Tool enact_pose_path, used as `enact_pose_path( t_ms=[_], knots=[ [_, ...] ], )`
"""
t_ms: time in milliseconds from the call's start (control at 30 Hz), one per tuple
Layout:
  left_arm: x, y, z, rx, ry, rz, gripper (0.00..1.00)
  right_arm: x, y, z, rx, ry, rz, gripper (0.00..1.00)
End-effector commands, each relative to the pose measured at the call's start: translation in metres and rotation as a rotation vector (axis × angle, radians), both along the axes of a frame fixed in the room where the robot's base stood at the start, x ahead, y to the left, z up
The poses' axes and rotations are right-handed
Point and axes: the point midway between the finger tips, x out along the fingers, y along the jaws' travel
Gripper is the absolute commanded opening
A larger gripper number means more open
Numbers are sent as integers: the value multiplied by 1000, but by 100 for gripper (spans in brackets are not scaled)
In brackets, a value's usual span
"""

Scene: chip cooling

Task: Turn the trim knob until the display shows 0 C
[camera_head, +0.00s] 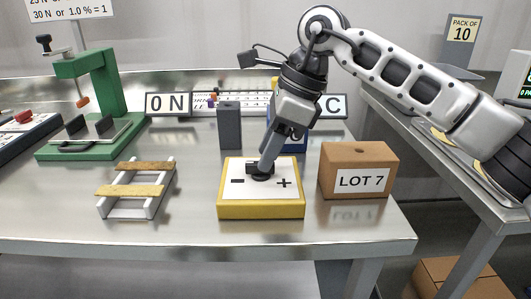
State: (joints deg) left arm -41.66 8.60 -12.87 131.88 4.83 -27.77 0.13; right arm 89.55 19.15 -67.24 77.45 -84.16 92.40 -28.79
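The trim knob (255,177) is black and sits on the white top of a yellow-sided box (260,209), between a minus and a plus mark. My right gripper (265,166) points down from above with its fingertips at the knob. Its fingers overlap edge-on, so I cannot tell whether they are closed on the knob. Behind it, a white display sign (335,105) shows a "C"; the arm hides the part to its left, so no number is readable. Another sign (168,104) reads "0 N". My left gripper is not in view.
A brown "LOT 7" box (358,171) stands close right of the knob box. A small rack with wooden slats (135,191) lies to the left. A green press (100,90) stands at the back left, and a dark grey block (229,126) behind the knob box. The front table strip is clear.

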Motion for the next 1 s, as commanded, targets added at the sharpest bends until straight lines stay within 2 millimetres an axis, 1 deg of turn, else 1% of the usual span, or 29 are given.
enact_pose_path(
  t_ms=[33,300,400,500,600,700,1000],
  knots=[
    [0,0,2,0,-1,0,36,0,-4,12,3,-4,-2,36],
    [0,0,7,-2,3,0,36,0,-29,73,3,-4,-3,36],
    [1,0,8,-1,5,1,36,-1,-38,94,3,-5,-2,36],
    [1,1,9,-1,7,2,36,-1,-45,111,3,-4,-2,36],
    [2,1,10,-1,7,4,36,-1,-50,122,1,-2,-2,36],
    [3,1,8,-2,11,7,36,-1,-53,129,1,-2,-1,36],
    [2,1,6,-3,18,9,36,-2,-54,132,1,-1,1,36]
  ],
)
